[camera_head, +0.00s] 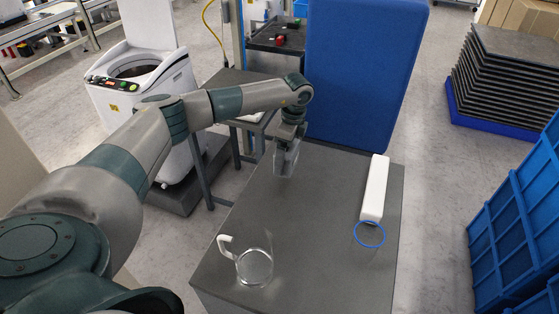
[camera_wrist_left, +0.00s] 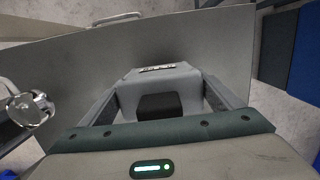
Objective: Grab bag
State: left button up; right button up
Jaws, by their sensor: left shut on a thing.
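My left gripper (camera_head: 287,160) points down over the grey table, near its far left edge and in front of a tall blue panel. In the left wrist view my left gripper (camera_wrist_left: 160,95) has a light grey boxy thing (camera_wrist_left: 160,77) between its fingers, with a small marked strip at its far end. It is shut on this thing. I cannot tell whether it is the bag, and no other clear bag shows. In the head view the held thing is hard to make out from the fingers. My right gripper is not in view.
The grey table (camera_head: 310,215) holds a clear mug (camera_head: 254,267) at the front left, a long white box (camera_head: 375,188) at right and a blue ring (camera_head: 369,234). The blue panel (camera_head: 362,70) stands behind. Blue crates (camera_head: 515,235) stand at right. The table's middle is clear.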

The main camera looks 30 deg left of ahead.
pick_arm(q)
jog(key=s+d+r+b, duration=0.2)
jog(key=d+r, duration=0.3)
jog(key=d, duration=0.3)
jog(key=shift+s+b, duration=0.2)
jog(key=shift+b, duration=0.15)
